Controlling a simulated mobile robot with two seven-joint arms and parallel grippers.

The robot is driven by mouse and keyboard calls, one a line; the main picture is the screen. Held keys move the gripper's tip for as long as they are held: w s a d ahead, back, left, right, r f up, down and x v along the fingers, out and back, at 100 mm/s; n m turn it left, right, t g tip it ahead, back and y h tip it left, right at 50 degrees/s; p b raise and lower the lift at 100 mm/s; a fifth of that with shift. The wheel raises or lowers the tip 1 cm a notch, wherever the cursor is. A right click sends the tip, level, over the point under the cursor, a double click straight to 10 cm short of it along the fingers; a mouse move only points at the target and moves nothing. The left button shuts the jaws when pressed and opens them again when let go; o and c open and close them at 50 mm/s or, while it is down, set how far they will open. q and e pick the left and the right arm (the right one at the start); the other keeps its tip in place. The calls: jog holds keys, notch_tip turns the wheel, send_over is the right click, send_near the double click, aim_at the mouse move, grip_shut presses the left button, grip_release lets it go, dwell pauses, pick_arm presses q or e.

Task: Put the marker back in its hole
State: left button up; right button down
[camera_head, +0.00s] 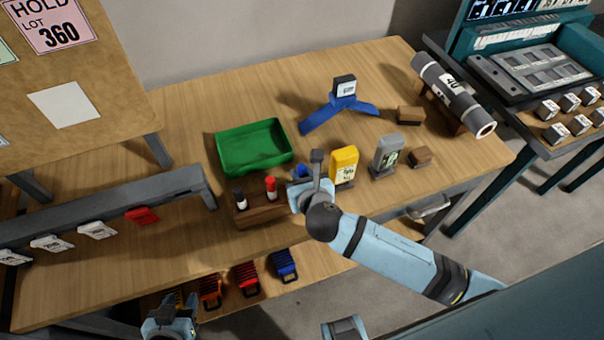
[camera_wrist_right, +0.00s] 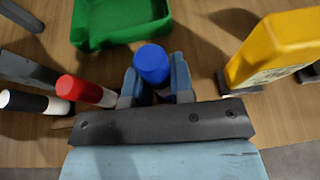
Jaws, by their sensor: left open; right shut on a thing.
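My right gripper (camera_head: 308,185) is shut on the blue marker (camera_head: 301,171), at the right end of a wooden marker holder (camera_head: 262,213). In the right wrist view the blue cap (camera_wrist_right: 152,62) stands up between the two fingers (camera_wrist_right: 156,88). The marker's lower end is hidden behind the gripper, so I cannot tell whether it is in a hole. A black-capped marker (camera_head: 240,197) and a red-capped marker (camera_head: 271,188) stand upright in the holder. My left gripper (camera_head: 172,322) is open and empty at the bottom edge of the head view.
A green tray (camera_head: 254,165) lies behind the holder. A blue stand (camera_head: 340,108) is further back. Several coloured clips (camera_head: 246,278) sit below the table's front edge.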

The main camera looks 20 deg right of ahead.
pick_arm(q)
jog(key=shift+f, duration=0.15)
pick_arm(e)
jog(key=shift+f, duration=0.5)
jog(key=c, duration=0.9)
grip_release()
jog(key=shift+s+r, duration=0.1)
jog(key=shift+s, duration=0.25)
jog(key=v, duration=1.3)
pick_arm(q)
jog(key=shift+s+f, duration=0.1)
jog(key=shift+f, duration=0.15)
pick_arm(e)
jog(key=shift+r, duration=0.1)
